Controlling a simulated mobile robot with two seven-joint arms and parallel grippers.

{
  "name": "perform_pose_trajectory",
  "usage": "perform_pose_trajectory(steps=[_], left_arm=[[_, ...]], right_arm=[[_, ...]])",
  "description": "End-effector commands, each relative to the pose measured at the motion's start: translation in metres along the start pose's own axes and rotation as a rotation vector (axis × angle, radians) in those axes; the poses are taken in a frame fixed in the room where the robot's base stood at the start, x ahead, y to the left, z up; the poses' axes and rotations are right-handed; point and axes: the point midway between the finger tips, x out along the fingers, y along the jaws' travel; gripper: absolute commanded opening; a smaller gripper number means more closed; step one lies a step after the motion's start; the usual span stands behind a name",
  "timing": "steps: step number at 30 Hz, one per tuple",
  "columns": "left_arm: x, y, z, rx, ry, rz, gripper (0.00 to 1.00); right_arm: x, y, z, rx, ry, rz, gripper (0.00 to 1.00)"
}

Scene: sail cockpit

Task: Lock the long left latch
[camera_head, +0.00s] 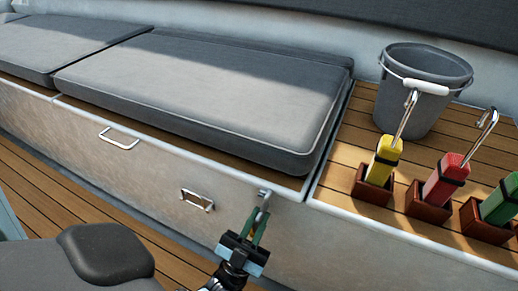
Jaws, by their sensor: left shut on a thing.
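A small metal latch (264,194) sits at the top edge of the pale locker front (150,165), near the right end of the grey cushion. My left gripper (256,222) comes up from below. It is shut on the latch, with its green fingers on either side of the lower part. The fingers hide part of the latch, so I cannot tell exactly how far it is turned. My right gripper is not in view.
A metal fitting (197,201) and a metal handle (118,138) are on the locker front to the left. Grey cushions (205,90) cover the bench. A grey bucket (420,100) and yellow, red and green handles in wooden holders (372,187) stand at right.

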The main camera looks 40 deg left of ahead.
Motion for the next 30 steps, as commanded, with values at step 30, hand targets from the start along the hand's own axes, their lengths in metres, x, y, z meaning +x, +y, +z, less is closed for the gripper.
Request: perform_pose_trajectory(steps=[30], left_arm=[[-0.001, -0.0003, 0.0009, -0.133, -0.005, -0.132, 0.23]], right_arm=[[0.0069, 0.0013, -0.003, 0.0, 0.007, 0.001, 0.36]])
